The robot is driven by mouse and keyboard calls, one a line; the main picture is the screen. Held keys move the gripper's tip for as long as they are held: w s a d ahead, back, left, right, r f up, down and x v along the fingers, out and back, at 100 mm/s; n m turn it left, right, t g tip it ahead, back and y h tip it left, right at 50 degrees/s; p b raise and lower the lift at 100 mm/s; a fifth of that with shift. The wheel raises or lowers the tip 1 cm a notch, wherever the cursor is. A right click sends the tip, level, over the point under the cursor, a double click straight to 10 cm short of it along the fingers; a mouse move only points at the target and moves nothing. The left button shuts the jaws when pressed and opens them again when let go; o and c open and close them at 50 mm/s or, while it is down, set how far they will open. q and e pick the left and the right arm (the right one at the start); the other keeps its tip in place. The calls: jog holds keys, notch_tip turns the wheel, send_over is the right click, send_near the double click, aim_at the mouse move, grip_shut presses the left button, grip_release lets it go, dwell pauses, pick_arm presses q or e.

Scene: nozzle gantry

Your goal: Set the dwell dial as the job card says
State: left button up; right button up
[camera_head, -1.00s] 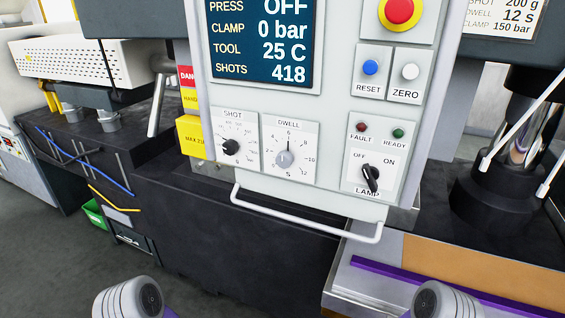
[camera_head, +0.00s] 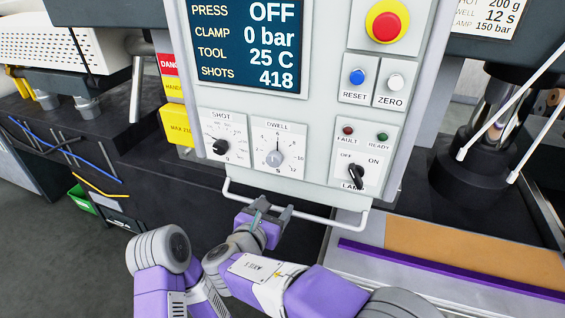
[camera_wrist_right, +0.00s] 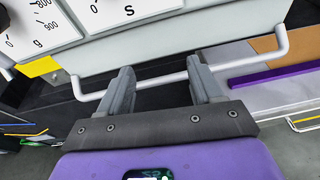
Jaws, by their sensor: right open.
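The dwell dial (camera_head: 274,157) is a small grey knob on a white plate marked DWELL, on the front panel. Its pointer is straight up, by the 6; the 12 is at the lower right of the scale. My right gripper (camera_head: 270,207) is open and empty, below the dial near the panel's white handle bar. In the right wrist view its two fingers (camera_wrist_right: 160,72) stand apart, and only the lower part of the dwell plate (camera_wrist_right: 128,10) shows. My left gripper is out of view.
The shot dial (camera_head: 219,146) is left of the dwell dial; the lamp switch (camera_head: 356,175) is to its right. A red stop button (camera_head: 386,27) and the reset button (camera_head: 357,77) sit above. The white handle bar (camera_head: 295,215) runs below the dials.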

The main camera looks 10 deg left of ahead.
aim_at(273, 163)
notch_tip(273, 163, up, 9)
jog(key=s+a+n+t, duration=0.1)
jog(key=s+a+t, duration=0.1)
jog(key=t, duration=0.1)
jog(key=x, duration=0.4)
jog(key=p+x, duration=0.1)
jog(key=x, duration=0.2)
jog(key=shift+w+a+r+p, duration=0.1)
jog(key=shift+w+a+p, duration=0.05)
jog(key=shift+w+p, duration=0.2)
